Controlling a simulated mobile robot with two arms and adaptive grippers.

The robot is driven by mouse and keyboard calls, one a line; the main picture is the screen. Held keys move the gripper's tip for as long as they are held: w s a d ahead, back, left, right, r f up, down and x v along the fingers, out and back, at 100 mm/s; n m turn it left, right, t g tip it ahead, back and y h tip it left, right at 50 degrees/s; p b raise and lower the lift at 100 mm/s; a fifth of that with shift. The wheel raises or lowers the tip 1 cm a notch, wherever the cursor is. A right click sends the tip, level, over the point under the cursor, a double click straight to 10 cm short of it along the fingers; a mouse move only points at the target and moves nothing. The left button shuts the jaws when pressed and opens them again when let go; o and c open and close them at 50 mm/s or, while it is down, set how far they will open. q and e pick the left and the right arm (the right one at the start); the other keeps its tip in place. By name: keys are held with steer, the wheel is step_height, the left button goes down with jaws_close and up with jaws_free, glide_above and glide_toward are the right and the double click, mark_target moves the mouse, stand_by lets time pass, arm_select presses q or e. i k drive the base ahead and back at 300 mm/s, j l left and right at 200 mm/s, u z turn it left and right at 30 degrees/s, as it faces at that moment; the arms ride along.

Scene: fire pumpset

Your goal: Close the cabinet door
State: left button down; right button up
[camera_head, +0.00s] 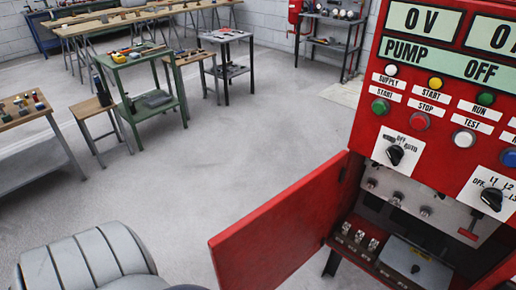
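The red cabinet (362,125) stands at the right of the head view, with its control panel of gauges, buttons and knobs facing me. Its red door (275,228) is swung wide open to the left, hinged at the left side of the lower opening. Inside the opening (405,215) are switches, terminals and a grey box (415,263). A grey ribbed rounded part, probably of my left arm, shows at the bottom left. Neither gripper is visible in this view.
A green work cart (145,105), a wooden stool (100,118) and a small dark table (228,72) stand at the back left. A workbench (25,110) is at the left edge. The grey floor (200,190) left of the door is clear.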

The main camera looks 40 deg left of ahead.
mark_target(261, 250)
steer(key=k+j+z, duration=0.15)
steer(key=j, duration=0.25)
steer(key=k+j+z, duration=0.15)
steer(key=j, duration=0.3)
steer(key=k+j+z, duration=0.2)
steer(key=j, duration=0.2)
steer(key=k+j+z, duration=0.15)
steer(key=j, duration=0.2)
steer(key=i+j+z, duration=0.1)
steer(key=j, duration=0.2)
steer(key=i+j+z, duration=0.2)
steer(key=j, duration=0.45)
steer(key=i, duration=0.1)
